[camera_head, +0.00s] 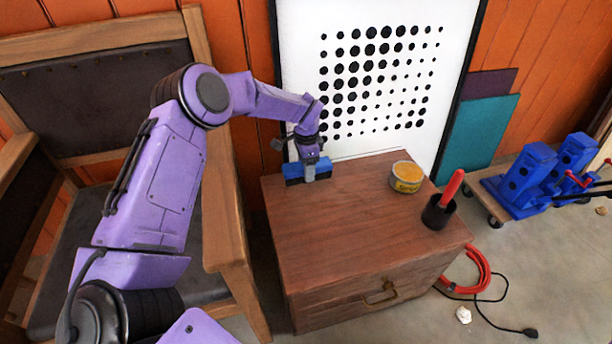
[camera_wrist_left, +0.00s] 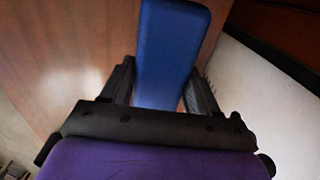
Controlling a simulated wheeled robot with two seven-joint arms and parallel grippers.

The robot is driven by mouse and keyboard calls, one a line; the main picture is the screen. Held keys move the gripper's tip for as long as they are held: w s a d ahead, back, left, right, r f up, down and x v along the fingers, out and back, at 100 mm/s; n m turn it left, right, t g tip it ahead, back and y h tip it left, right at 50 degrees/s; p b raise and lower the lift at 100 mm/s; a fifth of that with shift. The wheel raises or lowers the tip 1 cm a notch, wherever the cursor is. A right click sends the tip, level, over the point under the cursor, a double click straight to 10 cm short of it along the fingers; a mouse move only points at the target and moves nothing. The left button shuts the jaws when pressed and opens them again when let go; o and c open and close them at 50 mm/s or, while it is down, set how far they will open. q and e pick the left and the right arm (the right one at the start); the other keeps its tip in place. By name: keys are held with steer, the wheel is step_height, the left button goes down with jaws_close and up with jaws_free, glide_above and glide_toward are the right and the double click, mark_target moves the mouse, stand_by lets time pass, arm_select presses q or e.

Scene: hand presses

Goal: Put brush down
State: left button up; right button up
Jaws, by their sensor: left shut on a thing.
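The brush is a blue block (camera_head: 293,174) at the back left corner of the wooden cabinet top. My left gripper (camera_head: 310,172) reaches down over that corner and is shut on it. In the left wrist view the blue brush body (camera_wrist_left: 170,50) stands between the two dark fingers (camera_wrist_left: 160,90). Some dark bristles seem to show at its right edge. The brush is at or just above the cabinet top (camera_head: 345,230); I cannot tell whether it touches. My right gripper is not in view.
A yellow tin (camera_head: 406,178) and a black cup (camera_head: 437,213) with a red handle (camera_head: 452,188) stand on the cabinet's right side. The middle and front of the top are clear. A dotted white board (camera_head: 375,80) is behind, a wooden chair (camera_head: 225,220) at left.

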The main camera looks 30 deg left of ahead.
arm_select(q)
step_height(320, 180, down, 3)
steer(key=shift+w+f, duration=0.15)
steer(key=shift+f+b, duration=0.15)
steer(key=shift+b, duration=0.3)
steer(key=o, duration=1)
steer(key=shift+r+p, duration=0.35)
steer(key=shift+r, duration=0.15)
step_height(320, 180, up, 11)
steer(key=shift+r+p, duration=0.2)
steer(key=shift+p, duration=0.7)
